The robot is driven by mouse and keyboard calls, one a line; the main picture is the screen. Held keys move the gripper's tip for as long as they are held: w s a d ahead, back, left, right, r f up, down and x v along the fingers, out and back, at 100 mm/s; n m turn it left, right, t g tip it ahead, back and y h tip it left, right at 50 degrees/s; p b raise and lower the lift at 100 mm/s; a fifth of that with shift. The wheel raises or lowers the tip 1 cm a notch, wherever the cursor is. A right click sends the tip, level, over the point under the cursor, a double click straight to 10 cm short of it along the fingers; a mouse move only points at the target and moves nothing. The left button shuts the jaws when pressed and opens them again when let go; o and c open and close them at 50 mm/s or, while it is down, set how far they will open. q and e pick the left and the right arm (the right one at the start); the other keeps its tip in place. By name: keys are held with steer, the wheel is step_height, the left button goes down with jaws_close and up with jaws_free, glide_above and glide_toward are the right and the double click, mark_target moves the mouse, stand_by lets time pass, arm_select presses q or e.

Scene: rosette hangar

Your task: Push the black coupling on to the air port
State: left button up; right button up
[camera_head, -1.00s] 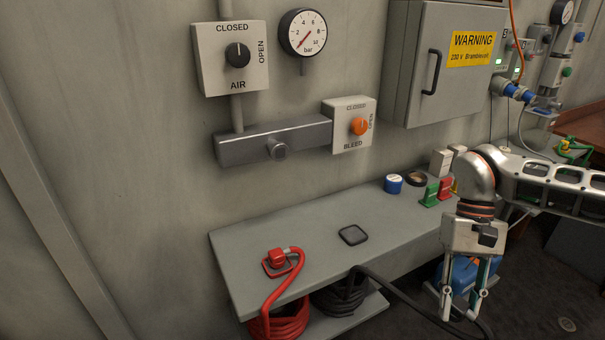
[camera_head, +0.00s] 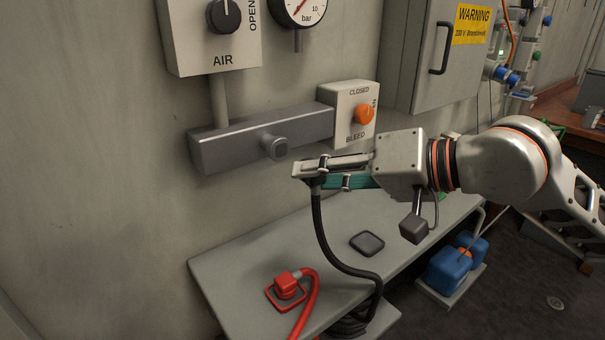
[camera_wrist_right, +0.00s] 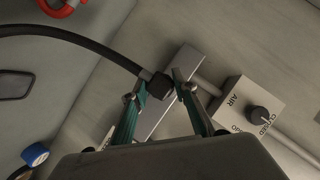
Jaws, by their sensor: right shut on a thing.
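The black coupling (camera_head: 315,183), on the end of a black hose, is in my right gripper (camera_head: 308,174), which is shut on it. It also shows between the fingertips in the right wrist view (camera_wrist_right: 160,86). The air port (camera_head: 274,146) is a short grey stub on the front of the grey manifold bar (camera_head: 225,153). In the head view the coupling is to the right of the port and a little lower, apart from it. In the wrist view the port cannot be made out behind the coupling and fingers. My left gripper is not in view.
The AIR valve box (camera_head: 205,38) is above the bar, and the BLEED box (camera_head: 347,112) with its orange knob is at its right end. On the bench (camera_head: 225,268) are a red coupling (camera_head: 287,285) and a black pad (camera_head: 367,244). The black hose (camera_head: 325,245) hangs below my gripper.

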mark_target(308, 158)
steer(key=shift+r, duration=0.3)
steer(key=shift+d, duration=0.1)
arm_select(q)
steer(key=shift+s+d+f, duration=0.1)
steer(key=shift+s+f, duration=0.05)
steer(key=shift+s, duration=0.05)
arm_select(e)
steer(key=shift+w+a, duration=0.9)
steer(key=shift+w, duration=0.25)
steer(key=shift+w+a, duration=0.85)
steer(key=shift+w, duration=0.3)
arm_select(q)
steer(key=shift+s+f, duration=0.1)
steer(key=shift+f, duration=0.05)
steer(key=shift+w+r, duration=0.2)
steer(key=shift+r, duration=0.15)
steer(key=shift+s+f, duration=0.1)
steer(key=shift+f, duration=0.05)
arm_select(e)
steer(key=shift+w+a, duration=0.3)
steer(key=shift+w, duration=0.1)
stand_by(0.6)
